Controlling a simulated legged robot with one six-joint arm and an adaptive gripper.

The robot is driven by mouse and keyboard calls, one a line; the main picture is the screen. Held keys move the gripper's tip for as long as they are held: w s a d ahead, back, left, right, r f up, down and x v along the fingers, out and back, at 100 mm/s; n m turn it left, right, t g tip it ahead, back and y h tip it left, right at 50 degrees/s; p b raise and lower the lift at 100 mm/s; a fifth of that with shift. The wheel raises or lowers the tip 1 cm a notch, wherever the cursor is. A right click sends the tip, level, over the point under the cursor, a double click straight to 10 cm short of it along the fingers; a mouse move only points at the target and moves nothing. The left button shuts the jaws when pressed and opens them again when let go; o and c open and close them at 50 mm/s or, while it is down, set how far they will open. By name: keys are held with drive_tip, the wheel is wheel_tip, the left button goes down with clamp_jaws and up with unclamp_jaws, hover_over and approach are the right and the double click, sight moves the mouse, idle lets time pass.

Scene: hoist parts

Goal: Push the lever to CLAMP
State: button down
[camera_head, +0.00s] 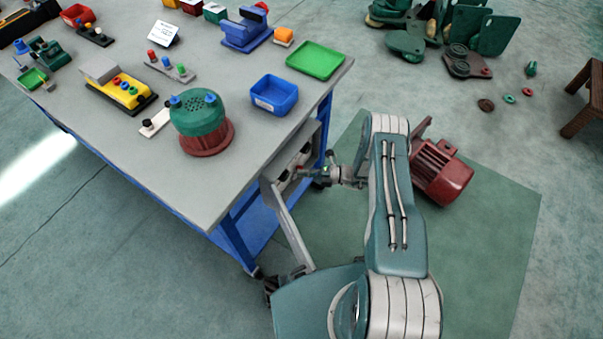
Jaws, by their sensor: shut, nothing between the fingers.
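My gripper (316,174) is at the right end of the workbench, low beside a grey panel (310,141) with dark round parts on it. It points left toward this panel, its fingers shut and empty. A small reddish part (298,172) shows at the fingertips. I cannot tell whether it is the lever or whether the fingers touch it. No CLAMP marking can be read, and the lever's position cannot be made out. My arm hides part of the floor right of the bench.
The workbench (225,187) carries a green-and-red round machine (199,115), a blue bin (274,94), a green tray (316,60) and several small fixtures. A grey bar (291,230) slants below the bench end. A red motor (440,171) lies right of my arm. Floor at lower right is clear.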

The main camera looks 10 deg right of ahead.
drive_tip(key=shift+w+d+f, duration=0.15)
drive_tip(key=shift+w+d, duration=0.1)
idle(0.8)
drive_tip(key=shift+d, duration=0.2)
drive_tip(key=v, duration=1.1)
drive_tip(key=shift+d, duration=0.3)
drive_tip(key=shift+s, duration=0.15)
